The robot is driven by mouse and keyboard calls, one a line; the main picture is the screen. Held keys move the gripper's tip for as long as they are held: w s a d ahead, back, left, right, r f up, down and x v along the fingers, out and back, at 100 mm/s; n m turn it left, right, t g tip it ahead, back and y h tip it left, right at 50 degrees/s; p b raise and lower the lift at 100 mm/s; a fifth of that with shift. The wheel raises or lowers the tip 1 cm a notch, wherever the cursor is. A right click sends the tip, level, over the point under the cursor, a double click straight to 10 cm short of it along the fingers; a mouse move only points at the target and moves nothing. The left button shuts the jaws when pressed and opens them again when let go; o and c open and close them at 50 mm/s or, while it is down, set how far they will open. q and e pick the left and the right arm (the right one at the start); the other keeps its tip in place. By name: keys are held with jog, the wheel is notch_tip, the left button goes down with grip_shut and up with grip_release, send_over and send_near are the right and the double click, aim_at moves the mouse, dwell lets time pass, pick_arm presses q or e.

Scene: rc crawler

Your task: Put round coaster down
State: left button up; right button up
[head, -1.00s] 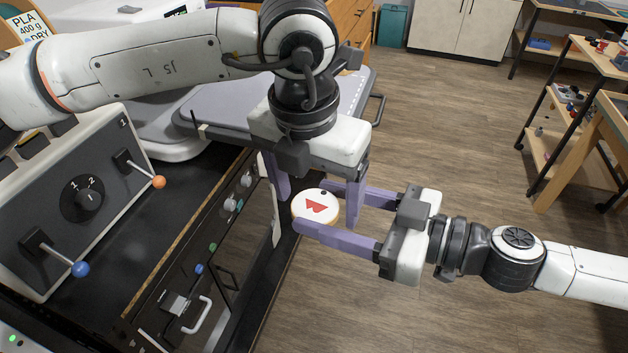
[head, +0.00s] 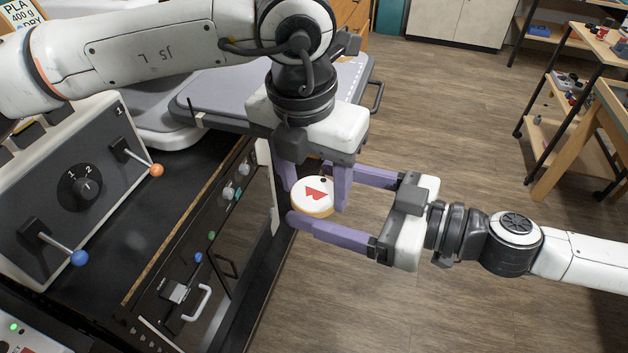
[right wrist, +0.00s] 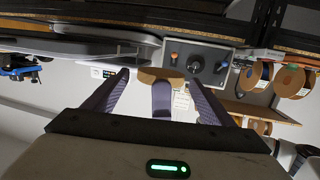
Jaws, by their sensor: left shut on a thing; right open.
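The round coaster (head: 313,196) is a white disc with a tan edge, a red mark and a small dark dot on its face. My left gripper (head: 315,188) reaches down from above and is shut on it, holding it in the air. My right gripper (head: 318,196) comes in from the right and is open, its two purple fingers spread on either side of the coaster. In the right wrist view the coaster's tan edge (right wrist: 160,74) shows between the right fingers, with one left finger in front.
A black bench with a control panel (head: 85,190), carrying orange-tipped and blue-tipped levers, stands at the left. A grey flat surface (head: 215,97) lies behind the left gripper. Wooden shelving (head: 565,95) stands at the far right. The floor between is clear.

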jog(key=v, duration=1.1)
jog(key=shift+s+d, duration=0.15)
jog(key=shift+d, duration=0.25)
